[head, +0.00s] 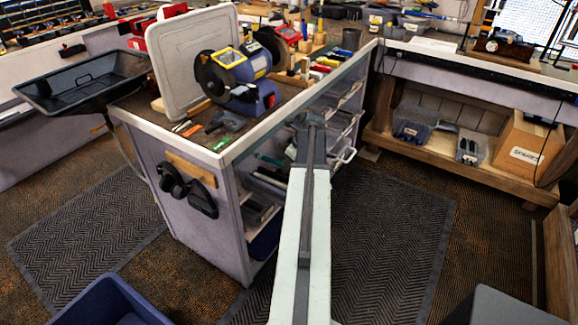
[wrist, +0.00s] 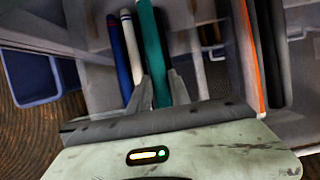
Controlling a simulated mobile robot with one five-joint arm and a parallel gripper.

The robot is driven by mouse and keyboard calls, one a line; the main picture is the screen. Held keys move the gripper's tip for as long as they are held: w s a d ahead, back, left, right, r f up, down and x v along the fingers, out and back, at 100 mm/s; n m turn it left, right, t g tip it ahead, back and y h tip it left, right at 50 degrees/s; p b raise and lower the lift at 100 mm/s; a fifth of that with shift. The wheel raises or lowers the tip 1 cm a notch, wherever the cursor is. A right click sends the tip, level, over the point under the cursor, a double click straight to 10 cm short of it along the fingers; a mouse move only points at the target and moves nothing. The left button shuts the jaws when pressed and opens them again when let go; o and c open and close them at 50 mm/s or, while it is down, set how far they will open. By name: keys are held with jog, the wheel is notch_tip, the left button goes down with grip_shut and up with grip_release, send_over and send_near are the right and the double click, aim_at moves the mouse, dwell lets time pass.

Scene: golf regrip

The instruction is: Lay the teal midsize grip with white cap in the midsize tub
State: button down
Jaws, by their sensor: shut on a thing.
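The teal grip (wrist: 151,45) runs from between the fingers of my gripper (wrist: 160,90) to the top of the wrist view. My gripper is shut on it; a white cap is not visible. In the head view, a teal piece (head: 269,160) shows at the bench's side shelves, left of my gripper (head: 309,118). A white grip (wrist: 132,50) and a blue grip (wrist: 117,50) lie close to its left in the wrist view. I cannot tell which container is the midsize tub; clear tubs (head: 470,150) stand on the low shelf at right.
The bench (head: 228,152) with a grinder (head: 238,80) stands at my gripper's left. A blue bin (head: 105,305) is on the floor at lower left. Black and orange-edged pieces (wrist: 252,60) stand right of my gripper. A cardboard box (head: 527,145) fills the low shelf's right end.

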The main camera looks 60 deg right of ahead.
notch_tip(320, 180, up, 4)
jog(key=shift+r+p, duration=0.1)
jog(key=shift+p, duration=1.15)
notch_tip(320, 180, up, 5)
jog(key=p, duration=0.5)
